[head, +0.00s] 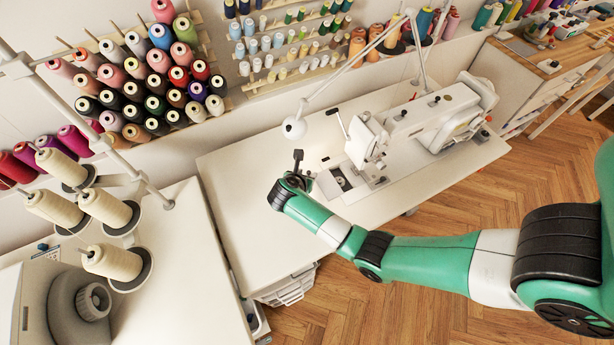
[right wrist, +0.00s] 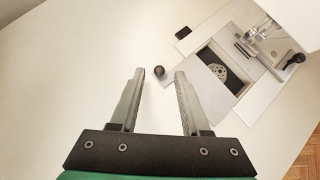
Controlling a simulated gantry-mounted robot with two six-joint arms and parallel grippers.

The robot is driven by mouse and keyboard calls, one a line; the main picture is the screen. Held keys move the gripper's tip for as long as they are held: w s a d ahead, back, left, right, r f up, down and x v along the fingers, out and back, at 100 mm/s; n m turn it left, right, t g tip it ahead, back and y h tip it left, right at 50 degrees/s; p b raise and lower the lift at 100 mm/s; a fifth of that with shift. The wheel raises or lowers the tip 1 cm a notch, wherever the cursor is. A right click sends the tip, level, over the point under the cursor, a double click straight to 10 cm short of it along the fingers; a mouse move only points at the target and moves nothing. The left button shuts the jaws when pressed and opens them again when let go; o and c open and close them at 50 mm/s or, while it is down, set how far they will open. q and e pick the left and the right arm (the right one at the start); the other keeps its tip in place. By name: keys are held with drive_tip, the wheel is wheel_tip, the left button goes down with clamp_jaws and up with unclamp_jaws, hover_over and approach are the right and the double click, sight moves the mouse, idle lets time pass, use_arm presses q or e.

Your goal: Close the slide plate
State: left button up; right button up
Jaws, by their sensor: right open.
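The sewing machine (head: 430,118) stands on the white table, with its bed at the right in the right wrist view. A dark rectangular opening (right wrist: 207,56) in the bed shows a round metal part (right wrist: 218,72) inside. The slide plate (right wrist: 230,97) appears as a pale flat piece beside this opening, which is uncovered; its exact edges are hard to tell. My right gripper (head: 298,160) is left of the bed, above the table. In the right wrist view its two fingers (right wrist: 159,73) are apart and empty, clear of the plate. My left gripper is out of view.
A small dark round knob (right wrist: 158,71) shows between the fingertips; what it belongs to is unclear. The needle area (right wrist: 262,35) rises beside the opening. The table's left part (head: 240,215) is bare. Thread cones (head: 108,262) stand further left.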

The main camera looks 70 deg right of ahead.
drive_tip(key=shift+d+f, duration=0.4)
drive_tip(key=shift+d, duration=0.05)
clamp_jaws()
idle(1.1)
